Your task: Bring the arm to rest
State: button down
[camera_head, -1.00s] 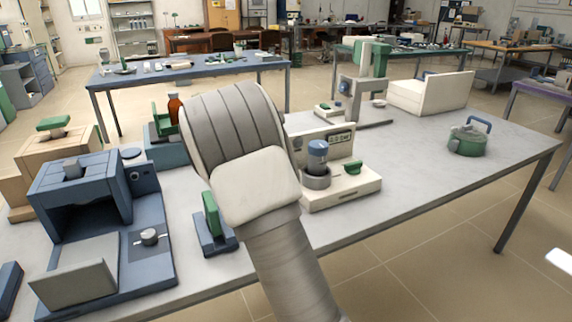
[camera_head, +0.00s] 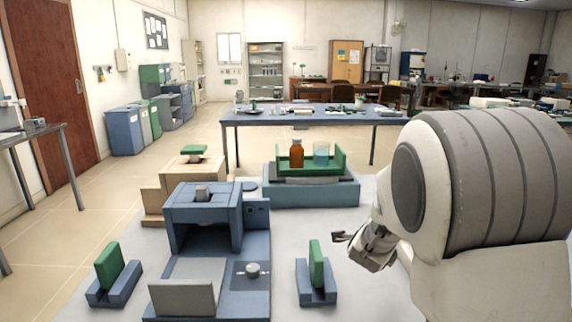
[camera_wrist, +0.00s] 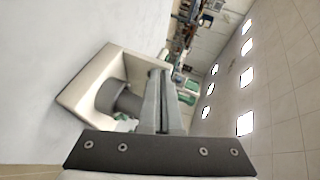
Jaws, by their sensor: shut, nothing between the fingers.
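My gripper (camera_head: 345,238) shows at the right of the head view, over the light grey table, with much of my arm's bulky white and grey links behind it. It points left, and its fingers look small and close together. In the wrist view the two grey fingers (camera_wrist: 160,100) are together and hold nothing. A cream device with a grey cylinder (camera_wrist: 120,98) lies beyond the fingers on the left of the wrist view. The gripper appears apart from the objects around it.
A blue furnace (camera_head: 205,215) with its door down stands on the table (camera_head: 385,215). Green plates in blue holders (camera_head: 317,270) flank it. A blue and green stand (camera_head: 311,190) carries a brown bottle (camera_head: 297,153) and a glass beaker (camera_head: 321,153). Bare tabletop surrounds my gripper.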

jog(key=s+a+r+n+g+y, duration=0.1)
jog(key=s+a+r+n+y, duration=0.2)
jog(key=s+a+n+y, duration=0.25)
jog(key=s+a+r+n+g+y, duration=0.25)
jog(key=s+a+n, duration=0.3)
jog(key=s, duration=0.35)
jog(key=s+n+g+h+p, duration=0.1)
jog(key=s+n+g, duration=0.3)
jog(key=s+n, duration=1.15)
jog(key=s+r+m+p, duration=0.2)
jog(key=r+p, duration=0.5)
jog(key=p, duration=0.1)
jog(key=s+r+m+p, duration=0.3)
jog(key=r+p, duration=0.5)
jog(key=shift+d+m, duration=0.15)
jog(key=shift+m, duration=0.1)
dwell(0.5)
